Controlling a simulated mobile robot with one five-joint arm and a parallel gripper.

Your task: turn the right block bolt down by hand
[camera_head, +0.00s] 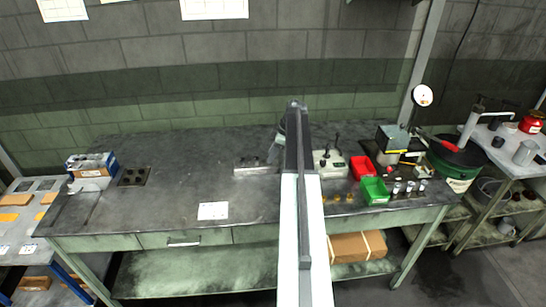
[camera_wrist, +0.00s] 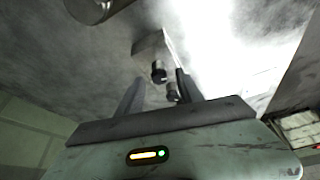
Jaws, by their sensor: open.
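A grey metal block (camera_wrist: 150,45) with two dark round-headed bolts shows between my fingers in the wrist view. One bolt (camera_wrist: 158,72) is nearer the middle, and the other bolt (camera_wrist: 173,93) is lower and to the right, close to the right finger. My gripper (camera_wrist: 159,77) is open, with a finger on either side of the bolts; I cannot tell whether either finger touches them. In the head view a low grey block (camera_head: 252,168) lies on the bench just left of my arm. My arm hides part of the bench there.
The dark workbench (camera_head: 165,210) has free room left of the block, around a white paper (camera_head: 213,211). Right of my arm stand a device with a black knob (camera_head: 330,162), a red bin (camera_head: 362,167) and a green bin (camera_head: 374,190).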

